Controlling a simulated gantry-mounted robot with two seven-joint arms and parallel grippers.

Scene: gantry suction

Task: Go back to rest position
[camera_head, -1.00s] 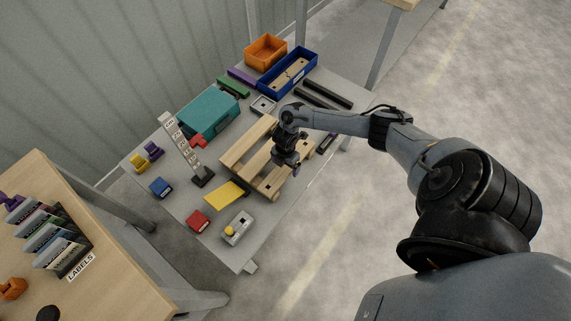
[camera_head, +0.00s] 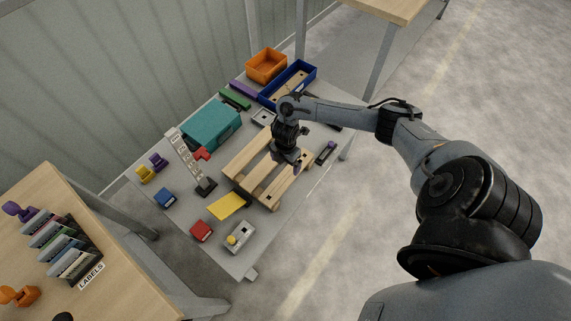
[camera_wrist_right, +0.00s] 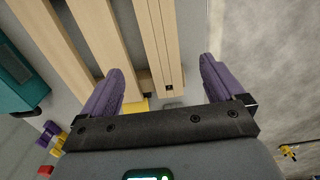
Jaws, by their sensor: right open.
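My right gripper (camera_head: 292,164) is over the wooden pallet (camera_head: 240,163) on the grey table. In the right wrist view its two purple fingers (camera_wrist_right: 162,84) are spread wide with nothing between them. Pallet slats (camera_wrist_right: 98,30) lie beyond and below the fingers, and grey floor shows at the right. My right arm reaches in from the right side of the head view. My left gripper is not in either current view.
The table also holds a teal case (camera_head: 212,124), an orange bin (camera_head: 266,65), a blue tray (camera_head: 314,68), a yellow sheet (camera_head: 227,206), a red box (camera_head: 201,231) and a grey button box (camera_head: 240,236). A wooden table with labels (camera_head: 92,276) stands at the left.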

